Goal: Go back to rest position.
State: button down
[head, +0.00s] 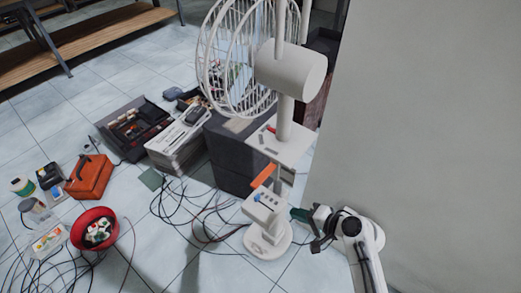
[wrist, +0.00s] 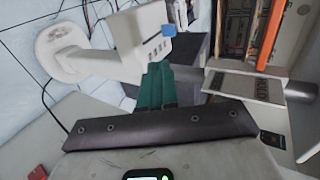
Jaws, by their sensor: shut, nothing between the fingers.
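My gripper (head: 299,214) has green fingers and sits low at the right of the head view, close beside the fan's control box (head: 264,204). In the wrist view the green fingers of my gripper (wrist: 157,82) are together with nothing held between them. The white standing fan (head: 290,75) is upright, with a wire cage, a column and a round base (head: 268,240). The control box and round base also show in the wrist view, the base (wrist: 62,50) at upper left. I cannot tell whether the fingertips touch the box.
Loose black cables (head: 185,215) lie on the tiled floor around the fan base. A red bowl (head: 77,238), an orange toolbox (head: 90,177) and stacked electronics (head: 178,143) stand to the left. A dark grey box (head: 227,160) is behind the fan. A plain wall (head: 430,110) fills the right.

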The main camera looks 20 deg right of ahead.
jog(key=s+d+r+n+g+h+p, duration=0.2)
jog(key=s+r, duration=0.5)
jog(key=s, duration=0.6)
jog(key=s+d+r+n+g+h+p, duration=0.3)
jog(key=s+r+n+g+h+p, duration=0.2)
jog(key=s, duration=0.8)
notch_tip(320, 180, up, 2)
jog(key=n+g+p, duration=0.1)
jog(key=n+p, duration=0.1)
jog(key=n, duration=0.1)
jog(key=shift+d+r+g, duration=0.2)
jog(key=shift+g, duration=0.2)
dwell(1.5)
